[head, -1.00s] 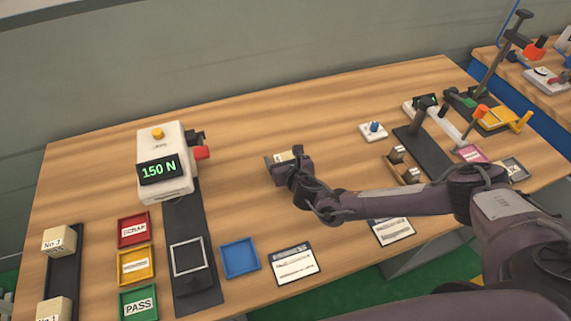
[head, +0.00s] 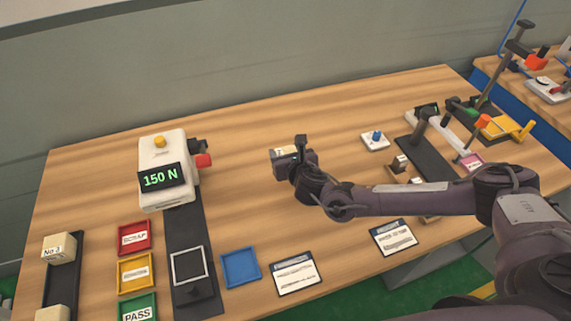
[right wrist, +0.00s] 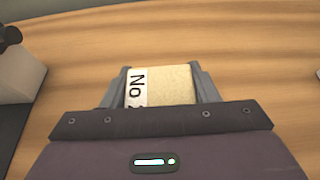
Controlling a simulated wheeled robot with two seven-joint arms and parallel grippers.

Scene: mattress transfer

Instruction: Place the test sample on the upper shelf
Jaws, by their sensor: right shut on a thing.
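My right gripper (head: 284,153) is shut on the test sample (head: 278,154), a pale beige block with a white label, over the middle of the table. In the right wrist view the sample (right wrist: 172,85) sits between the two grey fingers of the gripper (right wrist: 160,70). Its label reads "No" and a digit that is partly hidden. Two similar blocks, one marked No 3 (head: 58,247), stand on a black rack (head: 75,275) at the far left; the nearer one is cut by the frame edge. I cannot make out an upper shelf. My left gripper is not in view.
A white tester (head: 165,150) showing 150 N stands left of my gripper on a black base. Red (head: 134,238), yellow (head: 136,272), green (head: 137,308) and blue (head: 240,267) trays lie in front. Fixtures crowd the right side. The table's back middle is clear.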

